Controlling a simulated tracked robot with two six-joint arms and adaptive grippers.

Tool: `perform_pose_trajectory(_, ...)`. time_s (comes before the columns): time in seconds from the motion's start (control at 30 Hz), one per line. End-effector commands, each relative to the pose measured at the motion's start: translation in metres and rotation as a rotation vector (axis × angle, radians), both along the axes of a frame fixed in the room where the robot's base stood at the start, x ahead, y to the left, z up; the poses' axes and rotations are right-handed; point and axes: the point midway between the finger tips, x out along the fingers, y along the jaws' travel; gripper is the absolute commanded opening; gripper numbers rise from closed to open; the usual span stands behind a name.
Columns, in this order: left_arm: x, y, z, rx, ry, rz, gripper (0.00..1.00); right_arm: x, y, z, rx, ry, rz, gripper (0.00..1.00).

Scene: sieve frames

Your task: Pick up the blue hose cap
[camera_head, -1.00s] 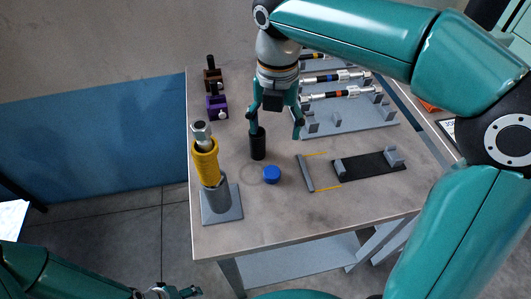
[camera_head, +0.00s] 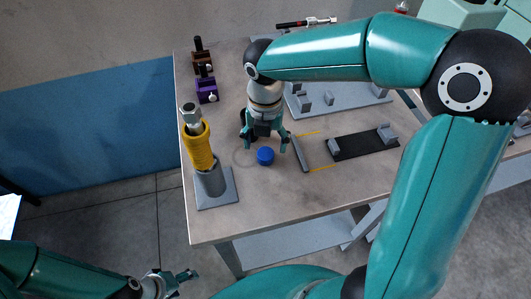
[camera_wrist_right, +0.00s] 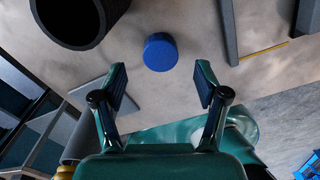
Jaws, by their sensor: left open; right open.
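No finger visibly touches the cap. My left gripper (camera_head: 190,276) is open and empty, in front of and below the table.
A black hollow cylinder (camera_wrist_right: 78,20) stands close beside the cap. A yellow hose (camera_head: 199,146) sits in a grey stand (camera_head: 213,184) to the left. A grey bar (camera_head: 300,154) and a black fixture (camera_head: 362,147) lie to the right. Purple (camera_head: 206,90) and brown clamps stand at the back left.

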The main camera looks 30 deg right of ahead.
Motion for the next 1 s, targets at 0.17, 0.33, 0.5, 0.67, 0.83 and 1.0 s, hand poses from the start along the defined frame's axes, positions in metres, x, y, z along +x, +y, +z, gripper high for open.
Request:
perform_pose_trajectory(0.17,0.000,0.000,0.004,0.000,0.000,0.000,0.69,-0.002,-0.001,-0.027,-0.001,0.007,0.000,0.73)
perform_pose_trajectory(0.33,0.000,0.000,0.004,0.000,0.000,0.000,0.69,-0.001,0.000,-0.041,0.000,0.002,-0.001,0.73)
perform_pose_trajectory(0.5,0.000,0.000,0.004,0.000,0.000,0.000,0.69,-0.001,-0.001,-0.042,0.000,0.002,-0.001,0.73)
perform_pose_trajectory(0.67,0.000,0.000,0.004,0.000,0.000,0.000,0.69,-0.001,0.000,-0.042,0.001,0.001,-0.001,0.57)
perform_pose_trajectory(0.83,0.000,0.000,0.004,0.000,0.000,0.000,0.69,0.000,0.000,-0.042,0.001,0.001,0.000,0.28)
perform_pose_trajectory(1.0,0.000,0.000,0.004,0.000,0.000,0.000,0.69,0.000,0.000,-0.042,0.001,0.001,0.000,0.28)
